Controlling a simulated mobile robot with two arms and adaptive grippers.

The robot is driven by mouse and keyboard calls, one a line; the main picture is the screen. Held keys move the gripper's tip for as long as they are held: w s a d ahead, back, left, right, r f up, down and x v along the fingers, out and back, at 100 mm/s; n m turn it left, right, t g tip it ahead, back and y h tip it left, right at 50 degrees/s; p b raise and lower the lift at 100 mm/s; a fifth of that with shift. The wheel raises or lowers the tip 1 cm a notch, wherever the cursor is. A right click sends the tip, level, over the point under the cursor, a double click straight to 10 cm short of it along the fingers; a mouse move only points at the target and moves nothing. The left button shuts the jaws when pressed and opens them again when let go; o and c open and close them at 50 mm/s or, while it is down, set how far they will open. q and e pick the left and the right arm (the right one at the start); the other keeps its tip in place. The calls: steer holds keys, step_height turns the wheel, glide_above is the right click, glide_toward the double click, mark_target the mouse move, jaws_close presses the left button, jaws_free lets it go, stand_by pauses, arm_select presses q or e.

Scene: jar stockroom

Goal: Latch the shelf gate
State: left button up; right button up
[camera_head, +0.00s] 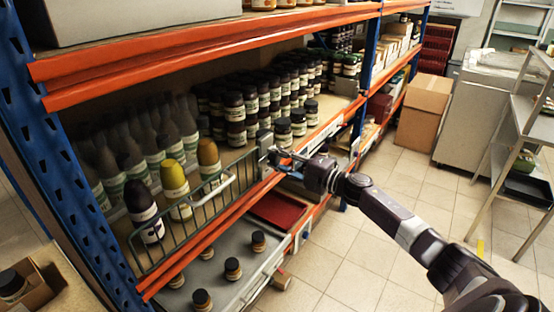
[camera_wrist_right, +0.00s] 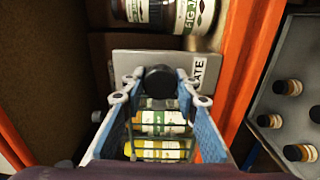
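The shelf gate (camera_head: 190,222) is a low grey wire frame standing along the front of the middle shelf, before several bottles. It also shows between my fingers in the right wrist view (camera_wrist_right: 160,144). At its right end is a grey latch plate (camera_head: 264,140), lettered "GATE" in part in the wrist view (camera_wrist_right: 205,68). A round black knob (camera_wrist_right: 160,81) sits before the plate. My right gripper (camera_head: 277,153) is at the plate, its fingertips (camera_wrist_right: 160,76) apart on either side of the knob. Whether they touch it is unclear. My left gripper is out of view.
Dark jars (camera_head: 283,130) stand on the shelf close behind the latch. An orange beam (camera_head: 225,222) runs below the gate. A grey tray (camera_head: 245,282) with small jars lies lower down.

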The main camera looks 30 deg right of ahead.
steer(key=o, duration=0.4)
steer(key=shift+o, duration=0.2)
steer(key=shift+s+d, duration=0.1)
steer(key=v, duration=1.1)
steer(key=shift+s, duration=0.4)
steer(key=shift+d+f, duration=0.1)
